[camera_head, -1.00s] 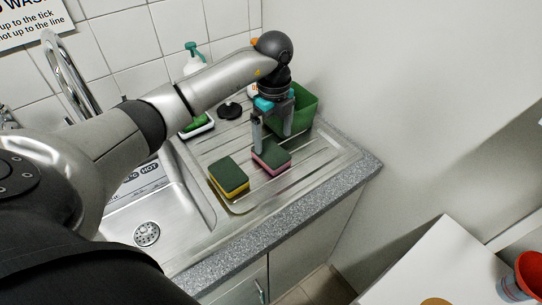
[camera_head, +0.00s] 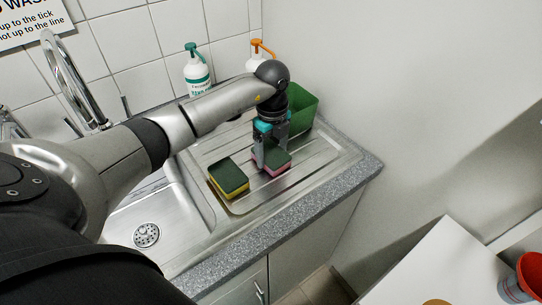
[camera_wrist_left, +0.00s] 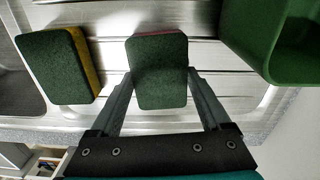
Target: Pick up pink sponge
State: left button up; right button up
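The pink sponge (camera_head: 278,164), with a dark green top and pink lower part, lies on the ribbed drainer of the sink. In the left wrist view the pink sponge (camera_wrist_left: 158,85) sits between the two fingers. My left gripper (camera_head: 271,157) points down over it, one finger on each side. The gripper is open, with its fingertips close to the sponge's sides; whether they touch it is hard to tell. My left gripper (camera_wrist_left: 160,75) partly hides the sponge in the head view. My right gripper is not in view.
A yellow sponge with a green top (camera_head: 229,178) lies just left of the pink one. A green container (camera_head: 303,106) stands close behind to the right. Soap bottles (camera_head: 197,73) stand by the tiled wall. The sink basin is left; the drainer's front is clear.

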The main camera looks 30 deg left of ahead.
pick_arm(q)
jog(key=c, duration=0.7)
jog(key=shift+r, duration=0.1)
